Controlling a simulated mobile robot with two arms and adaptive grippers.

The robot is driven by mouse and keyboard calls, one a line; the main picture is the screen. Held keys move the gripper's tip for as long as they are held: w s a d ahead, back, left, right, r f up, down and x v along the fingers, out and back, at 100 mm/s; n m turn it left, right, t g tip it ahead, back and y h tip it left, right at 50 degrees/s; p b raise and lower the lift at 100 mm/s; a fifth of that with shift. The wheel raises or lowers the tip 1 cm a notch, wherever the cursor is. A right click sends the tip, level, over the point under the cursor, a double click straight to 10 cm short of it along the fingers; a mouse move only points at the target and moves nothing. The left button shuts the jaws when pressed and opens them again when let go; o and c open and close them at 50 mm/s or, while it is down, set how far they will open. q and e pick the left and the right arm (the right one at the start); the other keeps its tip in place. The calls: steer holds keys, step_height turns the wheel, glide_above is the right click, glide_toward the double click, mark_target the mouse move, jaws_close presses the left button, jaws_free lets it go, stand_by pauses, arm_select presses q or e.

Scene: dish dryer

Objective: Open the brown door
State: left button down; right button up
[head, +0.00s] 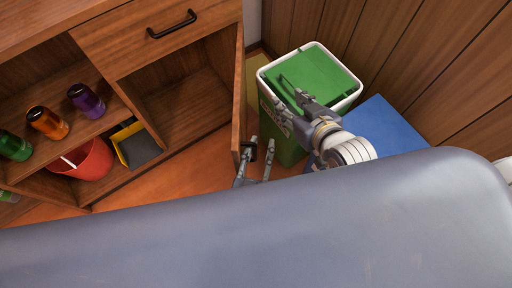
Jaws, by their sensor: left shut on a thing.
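The brown door (238,98) of the wooden cabinet stands swung open, seen nearly edge-on, with the compartment (187,108) behind it exposed. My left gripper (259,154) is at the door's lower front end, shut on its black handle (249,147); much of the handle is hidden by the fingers. My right gripper (280,96) is above the green bin, with its fingers apart and nothing between them.
A green bin (318,72) with a white rim and a blue box (388,125) stand right of the door, near the wood-panelled wall. Left shelves hold several coloured jars (88,101), a red bucket (92,160) and a yellow dustpan (119,142). A closed drawer (160,30) is above the compartment.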

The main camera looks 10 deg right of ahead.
arm_select(q)
steer(key=shift+d+r, duration=0.1)
steer(key=shift+d, duration=0.4)
steer(key=c, duration=1.9)
jaws_free()
steer(key=shift+w+d, duration=0.1)
steer(key=shift+w, duration=0.15)
steer(key=shift+c, duration=0.5)
steer(key=v, duration=1.2)
steer(key=shift+a, duration=0.3)
